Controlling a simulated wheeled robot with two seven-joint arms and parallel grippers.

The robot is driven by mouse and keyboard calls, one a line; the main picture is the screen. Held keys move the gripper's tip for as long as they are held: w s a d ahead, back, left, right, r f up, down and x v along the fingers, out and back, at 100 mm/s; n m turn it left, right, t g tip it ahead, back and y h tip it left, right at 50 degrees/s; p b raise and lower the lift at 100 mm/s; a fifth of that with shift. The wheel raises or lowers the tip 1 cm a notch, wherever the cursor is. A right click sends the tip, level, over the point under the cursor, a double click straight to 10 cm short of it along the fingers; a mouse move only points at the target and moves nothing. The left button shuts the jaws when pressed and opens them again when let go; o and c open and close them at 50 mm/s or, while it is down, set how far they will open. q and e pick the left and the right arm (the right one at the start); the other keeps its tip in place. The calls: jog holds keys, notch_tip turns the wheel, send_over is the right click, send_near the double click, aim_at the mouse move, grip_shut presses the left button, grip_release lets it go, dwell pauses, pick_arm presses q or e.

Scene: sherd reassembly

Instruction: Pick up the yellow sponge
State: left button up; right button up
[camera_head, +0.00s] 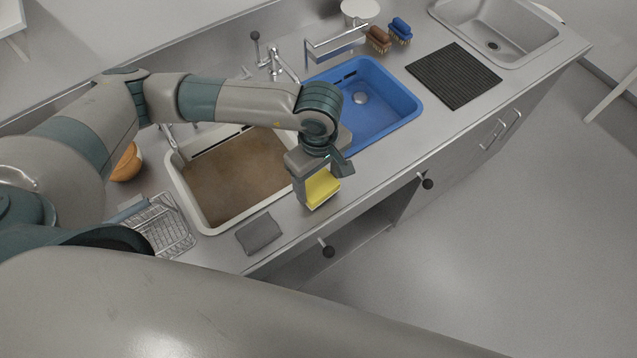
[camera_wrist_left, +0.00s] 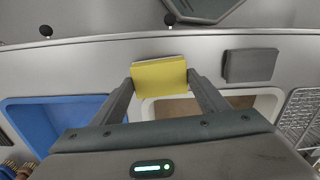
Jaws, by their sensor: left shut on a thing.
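The yellow sponge (camera_head: 322,188) is between the fingers of my left gripper (camera_head: 325,176), near the front edge of the counter, to the right of the brown-filled basin. In the left wrist view the sponge (camera_wrist_left: 159,76) sits between the two fingertips, one finger on each side. My left gripper (camera_wrist_left: 160,82) is shut on it. Whether the sponge touches the counter is hard to tell. My right gripper is not in view.
A grey cloth (camera_head: 259,233) lies on the counter left of the sponge. The brown-filled basin (camera_head: 184,197) and blue basin (camera_head: 412,107) lie behind. A wire rack (camera_head: 165,226), brown brush (camera_head: 378,38), blue brush (camera_head: 400,29) and black ribbed mat (camera_head: 453,75) stand around.

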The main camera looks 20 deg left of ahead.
pick_arm(q)
notch_tip(320, 180, up, 2)
jog(key=shift+r+b, duration=0.1)
jog(key=shift+b, duration=0.65)
jog(key=s+d+r+b, duration=0.2)
jog(key=d+r+b, duration=0.2)
jog(key=d+r, duration=0.3)
jog(key=shift+s+d+r, duration=0.15)
jog(key=shift+s+d, duration=0.25)
jog(key=shift+d, duration=1.8)
jog(key=shift+o, duration=0.5)
jog(key=shift+a, duration=0.1)
jog(key=w+a+m, duration=0.1)
jog(key=a+m, duration=0.3)
jog(key=a, duration=0.2)
jog(key=w+a+m, duration=0.2)
jog(key=a+m, duration=0.1)
jog(key=a, duration=0.4)
jog(key=w+a+m, duration=0.2)
jog(key=a+m, duration=0.2)
jog(key=a, duration=0.2)
jog(key=shift+a+f+m, duration=0.15)
jog(key=shift+f+m, duration=0.1)
jog(key=shift+m, duration=0.05)
